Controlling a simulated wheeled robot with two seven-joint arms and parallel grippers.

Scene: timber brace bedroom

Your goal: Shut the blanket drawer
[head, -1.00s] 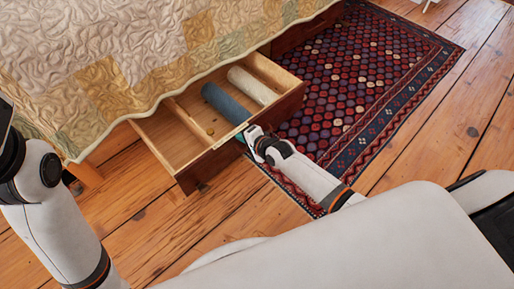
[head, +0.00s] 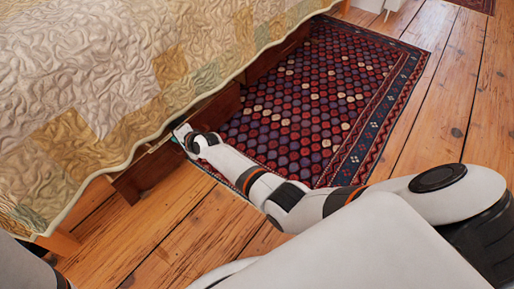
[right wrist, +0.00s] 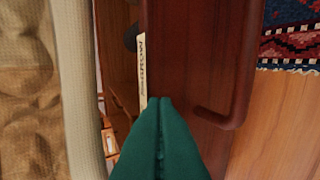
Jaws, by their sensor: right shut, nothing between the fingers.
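The blanket drawer (head: 148,172) under the bed has a dark wooden front and stands open by a narrow gap below the quilt's edge. In the right wrist view its front (right wrist: 190,50) fills the middle, with a wooden handle (right wrist: 222,115) on its outer face. My right gripper (head: 181,131) is at the top edge of the drawer front. Its green fingertips (right wrist: 158,103) are shut with nothing between them, against or very near that edge. The drawer's contents are mostly hidden by the quilt. My left gripper is out of view.
The patterned quilt (head: 90,90) hangs over the bed side above the drawer. A red and blue rug (head: 310,100) lies beside the bed on the plank floor (head: 180,235).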

